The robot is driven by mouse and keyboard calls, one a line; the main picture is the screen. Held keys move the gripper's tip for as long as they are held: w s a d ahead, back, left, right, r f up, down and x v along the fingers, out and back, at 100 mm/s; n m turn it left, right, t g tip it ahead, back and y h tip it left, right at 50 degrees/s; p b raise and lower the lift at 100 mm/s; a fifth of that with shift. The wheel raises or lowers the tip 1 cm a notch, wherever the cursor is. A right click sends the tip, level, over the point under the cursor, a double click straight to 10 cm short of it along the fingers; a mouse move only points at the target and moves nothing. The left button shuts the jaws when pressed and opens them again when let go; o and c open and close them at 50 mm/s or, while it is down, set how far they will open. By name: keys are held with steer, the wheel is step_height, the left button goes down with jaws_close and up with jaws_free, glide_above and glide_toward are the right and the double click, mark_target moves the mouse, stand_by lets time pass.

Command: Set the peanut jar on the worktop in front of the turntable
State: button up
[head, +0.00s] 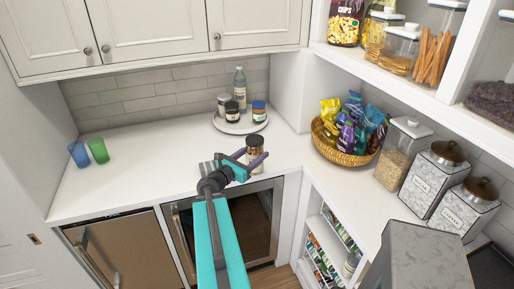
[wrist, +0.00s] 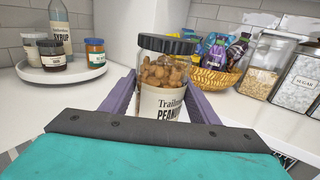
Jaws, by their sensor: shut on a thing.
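The peanut jar (head: 254,145) has a black lid, clear sides with nuts inside and a white label; it also shows in the wrist view (wrist: 166,74). My gripper (head: 250,161) is shut on the jar, with its purple fingers on either side. The jar is upright, over the worktop (head: 180,165) near its front edge. Its base is hidden, so I cannot tell whether it touches the surface. The white round turntable (head: 221,126) stands behind it, near the back wall, and also shows at the left in the wrist view (wrist: 88,74).
The turntable carries a syrup bottle (head: 240,84) and several small jars. Blue and green cups (head: 98,150) stand at the left. A wicker basket of snack bags (head: 340,157) and canisters line the right counter. The worktop between cups and turntable is clear.

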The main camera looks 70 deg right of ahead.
steer(key=shift+w+d+f+b, duration=0.15)
steer(key=shift+d+b, duration=0.65)
steer(key=shift+b, duration=4.3)
steer(key=w+d+p, duration=0.4)
steer(key=d, duration=0.8)
steer(key=shift+d+f, duration=0.4)
steer(key=shift+f, duration=0.05)
steer(key=shift+f+p, duration=0.75)
steer(key=shift+f, duration=1)
steer(key=shift+f, duration=0.1)
steer(key=o, duration=1.4)
steer(key=shift+s, duration=0.1)
steer(key=shift+o, duration=0.2)
